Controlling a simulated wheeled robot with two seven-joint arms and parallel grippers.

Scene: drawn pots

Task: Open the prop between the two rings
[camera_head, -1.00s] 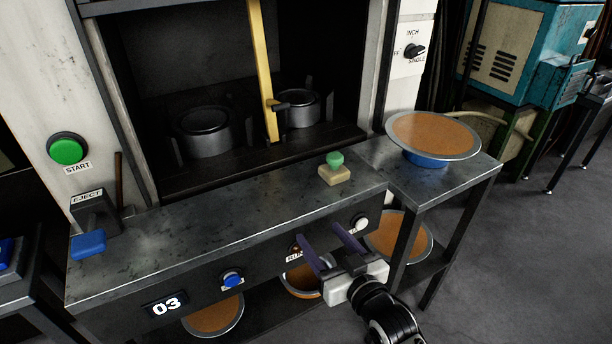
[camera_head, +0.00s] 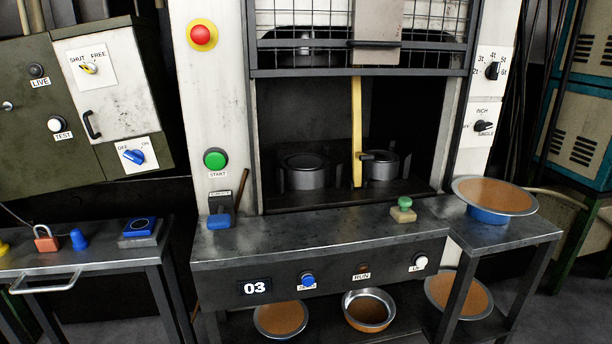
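A yellow prop (camera_head: 357,132) stands upright inside the press opening, its top reaching up to the crossbar under the mesh guard. A small dark handle or clamp (camera_head: 372,156) sticks out from its right side low down. One dark ring (camera_head: 305,172) sits to the left of the prop and another dark ring (camera_head: 381,166) sits to its right. Both lie on the press bed. Neither of my grippers shows in the head view now.
The bench (camera_head: 290,241) in front of the press carries a green-knobbed block (camera_head: 403,211) and a blue eject lever (camera_head: 221,221). A pan with a brown disc (camera_head: 494,195) stands on the right side table. A mesh guard (camera_head: 420,22) hangs above the opening.

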